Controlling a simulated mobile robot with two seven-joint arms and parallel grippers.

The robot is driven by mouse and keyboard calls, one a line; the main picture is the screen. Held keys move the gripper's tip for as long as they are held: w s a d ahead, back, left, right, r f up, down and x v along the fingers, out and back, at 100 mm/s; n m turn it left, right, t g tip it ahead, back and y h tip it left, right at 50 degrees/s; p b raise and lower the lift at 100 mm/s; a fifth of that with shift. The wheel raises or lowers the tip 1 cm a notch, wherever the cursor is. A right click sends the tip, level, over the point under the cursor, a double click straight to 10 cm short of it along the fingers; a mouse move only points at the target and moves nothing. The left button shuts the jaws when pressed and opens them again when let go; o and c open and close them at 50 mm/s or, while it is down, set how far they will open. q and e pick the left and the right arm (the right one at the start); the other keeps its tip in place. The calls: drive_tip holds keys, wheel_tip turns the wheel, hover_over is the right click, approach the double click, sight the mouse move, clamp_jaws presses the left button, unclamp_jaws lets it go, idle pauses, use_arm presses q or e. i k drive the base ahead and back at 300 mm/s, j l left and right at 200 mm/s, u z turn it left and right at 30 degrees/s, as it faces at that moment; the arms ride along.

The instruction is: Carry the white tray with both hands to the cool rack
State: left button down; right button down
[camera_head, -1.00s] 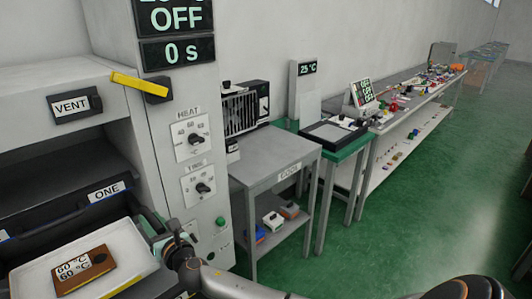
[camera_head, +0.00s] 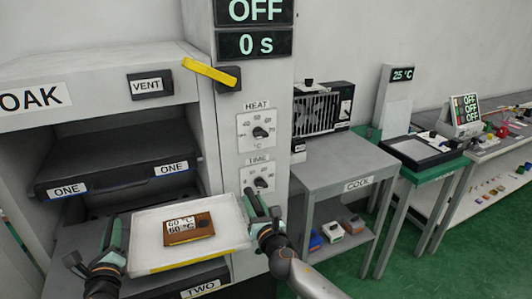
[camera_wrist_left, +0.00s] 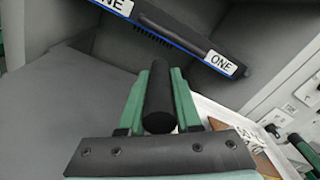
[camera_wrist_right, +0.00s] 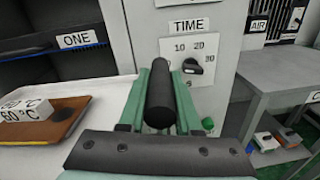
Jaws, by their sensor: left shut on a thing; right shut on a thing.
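The white tray (camera_head: 222,247) is held roughly level in front of the oven, with a brown block marked "60 °C" (camera_head: 190,230) on it. My left gripper (camera_head: 115,243) is shut on the black handle (camera_wrist_left: 159,100) at the tray's left end. My right gripper (camera_head: 258,212) is shut on the handle (camera_wrist_right: 159,95) at its right end. The tray also shows in the right wrist view (camera_wrist_right: 95,95).
The oven's control column (camera_head: 255,75) with knobs stands between tray and rack. A shelf labelled "ONE" (camera_head: 115,168) is in the oven, above the tray. A fan unit (camera_head: 322,108) stands behind the rack. Small blocks (camera_head: 333,230) lie on its lower shelf.

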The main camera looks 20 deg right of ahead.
sight(337, 157)
drive_tip(key=l+z, duration=0.3)
drive_tip(key=l, duration=1.15)
drive_tip(key=i+l, duration=0.2)
drive_tip(key=l, duration=0.15)
drive_tip(key=i+l, duration=0.15)
drive_tip(key=l, duration=0.25)
drive_tip(key=i+l, duration=0.2)
drive_tip(key=l, duration=0.15)
drive_tip(key=i+l, duration=0.2)
drive_tip(key=l, duration=0.2)
drive_tip(key=i+l, duration=0.15)
drive_tip(key=l, duration=0.2)
drive_tip(key=i+l+u, duration=0.1)
drive_tip(key=i+u, duration=0.25)
drive_tip(key=i, duration=0.1)
